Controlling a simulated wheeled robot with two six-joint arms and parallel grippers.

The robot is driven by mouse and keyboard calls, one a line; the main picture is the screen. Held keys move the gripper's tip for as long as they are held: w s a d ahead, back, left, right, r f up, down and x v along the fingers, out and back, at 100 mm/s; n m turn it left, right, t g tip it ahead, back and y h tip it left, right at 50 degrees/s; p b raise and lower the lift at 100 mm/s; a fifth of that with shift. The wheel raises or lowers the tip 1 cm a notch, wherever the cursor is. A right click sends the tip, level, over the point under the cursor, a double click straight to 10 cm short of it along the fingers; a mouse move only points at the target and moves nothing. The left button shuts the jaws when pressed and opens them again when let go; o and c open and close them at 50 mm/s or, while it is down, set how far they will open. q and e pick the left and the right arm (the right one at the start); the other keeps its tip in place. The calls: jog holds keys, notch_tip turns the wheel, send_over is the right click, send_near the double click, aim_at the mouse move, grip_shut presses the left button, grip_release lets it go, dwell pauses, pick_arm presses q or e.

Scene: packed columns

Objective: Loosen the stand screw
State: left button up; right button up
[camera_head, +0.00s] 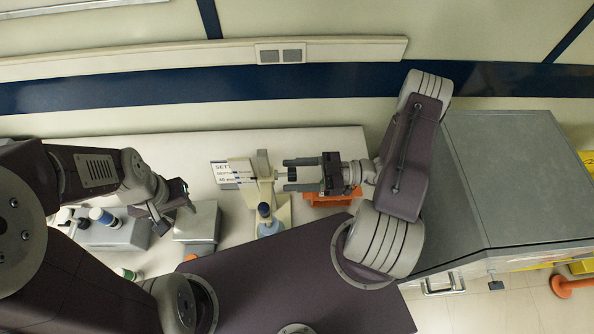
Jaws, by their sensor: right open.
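The stand (282,212) is a pale beige piece on the white bench, with thin columns held across it. A dark knob, which looks like the stand screw (292,173), sticks out of its right side. My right gripper (287,175) comes in from the right and is open, with one finger on the far side of the knob and one on the near side. I cannot tell whether the fingers touch it. My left gripper (173,212) hangs at the left, near a grey box and well apart from the stand; its finger gap is unclear.
A grey box (196,222) and a grey rack (112,236) with capped containers are at left. An orange holder (330,197) lies below my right gripper. A large metal cabinet (520,180) fills the right.

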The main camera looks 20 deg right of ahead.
jog(key=v, duration=0.4)
jog(key=shift+s+d, duration=0.1)
jog(key=shift+d, duration=0.25)
